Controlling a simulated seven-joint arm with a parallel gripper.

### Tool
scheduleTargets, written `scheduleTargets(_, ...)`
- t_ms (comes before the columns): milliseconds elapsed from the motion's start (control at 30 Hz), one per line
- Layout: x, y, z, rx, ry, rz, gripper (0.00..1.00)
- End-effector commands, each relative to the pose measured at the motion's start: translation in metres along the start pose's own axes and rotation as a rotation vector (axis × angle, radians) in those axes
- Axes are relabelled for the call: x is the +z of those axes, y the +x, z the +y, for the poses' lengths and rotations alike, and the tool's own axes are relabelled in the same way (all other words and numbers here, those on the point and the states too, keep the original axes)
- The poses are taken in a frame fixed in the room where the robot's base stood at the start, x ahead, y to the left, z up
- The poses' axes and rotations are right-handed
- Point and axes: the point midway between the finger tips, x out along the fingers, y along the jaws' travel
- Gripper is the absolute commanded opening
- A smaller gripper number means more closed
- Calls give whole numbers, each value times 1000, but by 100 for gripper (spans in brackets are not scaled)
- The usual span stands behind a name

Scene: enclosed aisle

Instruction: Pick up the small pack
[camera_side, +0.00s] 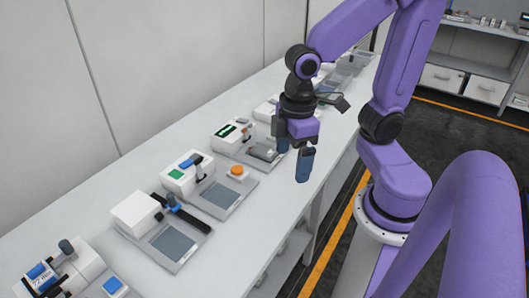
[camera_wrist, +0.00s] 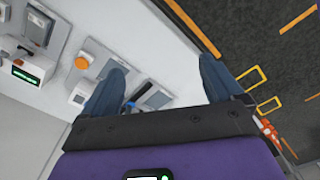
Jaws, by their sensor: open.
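I cannot pick out the small pack for certain in either view. A small blue block (camera_side: 114,286) lies on a device tray at the lower left of the side view, but I cannot tell if it is a pack. My gripper (camera_side: 294,160) hangs above the bench's front edge with its fingers pointing down. In the wrist view my gripper (camera_wrist: 163,68) has its two blue fingers spread apart.
The white bench (camera_side: 262,212) runs along the wall with a row of instruments with grey plates. An orange round piece (camera_side: 237,171) sits on one; it also shows in the wrist view (camera_wrist: 83,60). The bench front strip is clear. Shelving (camera_side: 480,55) stands across the dark floor.

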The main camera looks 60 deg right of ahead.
Motion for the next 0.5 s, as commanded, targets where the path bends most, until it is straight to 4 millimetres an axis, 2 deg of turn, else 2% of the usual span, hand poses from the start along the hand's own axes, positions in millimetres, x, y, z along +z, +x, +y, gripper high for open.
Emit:
scheduleTargets(100, -17, 2, 34, 3, 115, -7, 94)
scheduleTargets(233, -30, 5, 73, 6, 230, -9, 94)
scheduleTargets(367, -36, 10, 115, 8, 346, -12, 94)
scheduleTargets(500, -32, 17, 163, 9, 470, -16, 94)
